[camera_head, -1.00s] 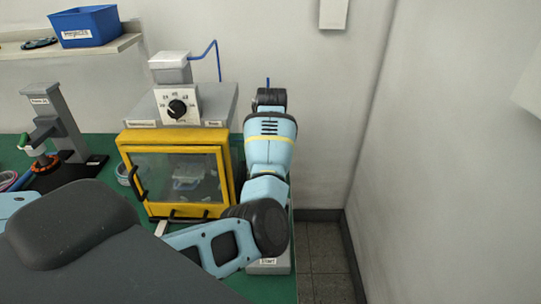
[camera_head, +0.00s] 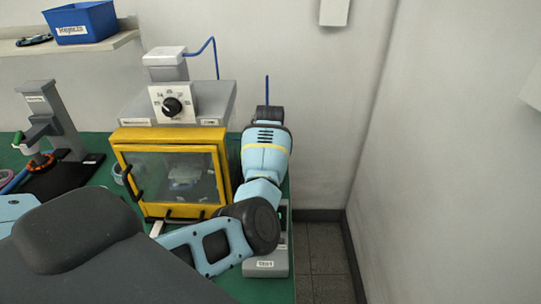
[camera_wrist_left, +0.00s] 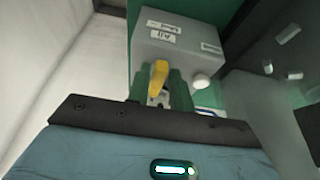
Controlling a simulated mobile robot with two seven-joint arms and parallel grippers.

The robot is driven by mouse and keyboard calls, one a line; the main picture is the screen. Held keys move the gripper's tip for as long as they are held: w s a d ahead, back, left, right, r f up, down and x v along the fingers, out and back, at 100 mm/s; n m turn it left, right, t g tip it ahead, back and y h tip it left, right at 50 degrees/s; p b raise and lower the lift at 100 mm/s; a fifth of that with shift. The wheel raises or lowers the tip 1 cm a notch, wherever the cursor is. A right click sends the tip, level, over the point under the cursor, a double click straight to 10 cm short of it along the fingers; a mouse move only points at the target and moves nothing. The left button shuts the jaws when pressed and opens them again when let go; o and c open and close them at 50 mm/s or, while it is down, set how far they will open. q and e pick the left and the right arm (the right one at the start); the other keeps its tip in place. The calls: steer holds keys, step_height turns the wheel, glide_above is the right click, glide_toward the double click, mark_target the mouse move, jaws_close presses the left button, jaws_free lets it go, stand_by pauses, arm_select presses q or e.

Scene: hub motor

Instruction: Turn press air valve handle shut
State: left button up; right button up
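In the left wrist view, a grey valve box (camera_wrist_left: 185,45) with white labels carries a yellow handle (camera_wrist_left: 158,78). My left gripper (camera_wrist_left: 160,92) has its two green fingers on either side of the handle. The fingers stand apart, with a narrow gap showing left of the handle; contact on the right side is unclear. My right gripper is not in view.
A yellow-framed press enclosure (camera_head: 128,132) with a clear door stands just left of my arm. A grey box with a dial (camera_head: 172,106) is above it. A grey labelled button box (camera_head: 265,266) sits at the front right edge. A wall closes the right side.

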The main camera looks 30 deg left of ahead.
arm_select(q)
jaws_close()
